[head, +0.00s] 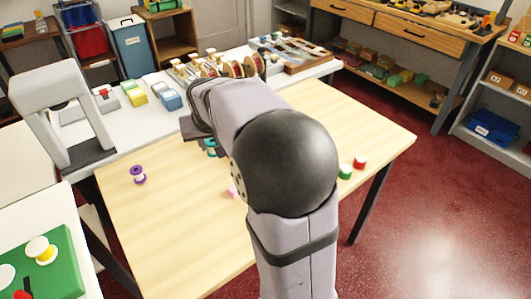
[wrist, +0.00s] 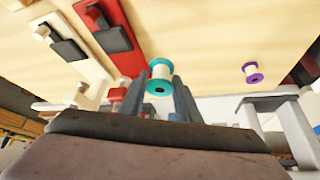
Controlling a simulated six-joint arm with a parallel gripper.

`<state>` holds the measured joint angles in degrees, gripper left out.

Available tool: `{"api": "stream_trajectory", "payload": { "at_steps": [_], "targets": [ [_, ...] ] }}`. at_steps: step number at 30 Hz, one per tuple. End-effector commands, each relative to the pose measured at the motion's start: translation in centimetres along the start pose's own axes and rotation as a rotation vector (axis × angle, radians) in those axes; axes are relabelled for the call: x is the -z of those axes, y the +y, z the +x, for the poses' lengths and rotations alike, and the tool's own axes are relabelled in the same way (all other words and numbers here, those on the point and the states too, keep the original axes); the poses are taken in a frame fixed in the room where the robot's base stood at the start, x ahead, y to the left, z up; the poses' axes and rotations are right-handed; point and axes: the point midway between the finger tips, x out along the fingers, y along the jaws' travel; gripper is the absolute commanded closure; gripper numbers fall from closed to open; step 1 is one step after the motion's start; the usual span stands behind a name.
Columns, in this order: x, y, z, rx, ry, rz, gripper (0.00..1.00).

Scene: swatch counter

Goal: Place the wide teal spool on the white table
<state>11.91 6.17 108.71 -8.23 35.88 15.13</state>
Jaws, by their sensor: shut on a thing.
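The teal spool (head: 211,147) is held between the fingers of my gripper (head: 203,140), over the far part of the wooden table, near the white table (head: 140,118) behind it. My arm hides part of it in the head view. In the wrist view, the teal spool (wrist: 159,87) has teal flanges and a pale middle. It sits between the two grey fingers of my gripper (wrist: 161,93), which is shut on it. Whether the spool touches a surface below is unclear.
A purple spool (head: 138,174) stands left on the wooden table (head: 190,230). A pink piece (head: 232,191), green spool (head: 345,171) and red spool (head: 359,162) are nearer my arm. A grey arch frame (head: 35,125) stands left. Boxes (head: 168,97) and trays crowd the white table.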

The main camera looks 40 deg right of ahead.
Motion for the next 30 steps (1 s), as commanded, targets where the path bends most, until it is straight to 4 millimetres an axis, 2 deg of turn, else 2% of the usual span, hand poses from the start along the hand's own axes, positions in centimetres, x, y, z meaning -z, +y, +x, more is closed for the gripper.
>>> {"api": "stream_trajectory", "payload": {
  "at_steps": [8, 19, 30],
  "targets": [
    [-0.3, 0.0, 0.4, -0.009, -0.002, 0.013, 0.95],
    [-2.9, 0.0, 4.8, -0.009, -0.003, 0.013, 0.95],
    [-3.6, 0.0, 6.2, -0.009, -0.003, 0.013, 0.95]
  ]
}}
